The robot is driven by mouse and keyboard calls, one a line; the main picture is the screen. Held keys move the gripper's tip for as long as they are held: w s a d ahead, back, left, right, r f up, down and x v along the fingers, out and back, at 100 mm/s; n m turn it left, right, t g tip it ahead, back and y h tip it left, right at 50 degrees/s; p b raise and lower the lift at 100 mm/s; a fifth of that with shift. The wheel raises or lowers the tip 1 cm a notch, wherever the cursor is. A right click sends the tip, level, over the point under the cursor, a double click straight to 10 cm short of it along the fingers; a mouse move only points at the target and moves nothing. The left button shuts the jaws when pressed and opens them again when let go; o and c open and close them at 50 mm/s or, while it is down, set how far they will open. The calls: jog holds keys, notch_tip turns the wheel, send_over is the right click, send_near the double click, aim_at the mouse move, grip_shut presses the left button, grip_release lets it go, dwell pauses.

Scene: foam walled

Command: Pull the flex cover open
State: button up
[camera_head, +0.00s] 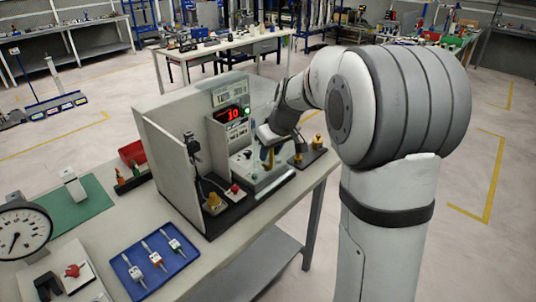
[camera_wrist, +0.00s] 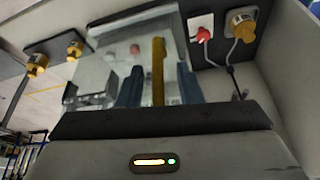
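The flex cover (camera_wrist: 118,62) looks like a clear, pale panel in the wrist view, with a yellow upright bar (camera_wrist: 158,60) that appears to be its handle. My gripper (camera_wrist: 157,80) has two blue fingers, one on each side of the yellow bar, with a narrow gap showing on both sides. In the head view my gripper (camera_head: 268,138) is over the grey-white fixture (camera_head: 255,182) inside the walled station, and the yellow bar (camera_head: 270,158) shows just below it. The gripper body and arm hide part of the cover. I cannot tell whether the fingers touch the bar.
A tall pale wall (camera_head: 172,165) bounds the station on the left. A back panel carries a red display (camera_head: 231,114). A red knob (camera_head: 235,188) and a yellow knob (camera_head: 214,201) stand beside the fixture. A blue tray (camera_head: 154,262) and a dial gauge (camera_head: 17,236) are nearer left.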

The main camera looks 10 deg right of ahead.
jog(key=v, duration=0.6)
jog(key=shift+s+r, duration=0.1)
jog(key=shift+s, duration=0.05)
jog(key=s+f+m+h, duration=0.1)
jog(key=s+f+m, duration=0.1)
jog(key=s, duration=1.1)
jog(key=s+f+m+g, duration=0.1)
jog(key=s+f+m, duration=0.2)
jog(key=s, duration=1.1)
jog(key=shift+s+f+h, duration=0.2)
jog(key=shift+f+h, duration=0.2)
jog(key=shift+f, duration=0.25)
jog(key=shift+o, duration=0.4)
jog(key=shift+a, duration=0.1)
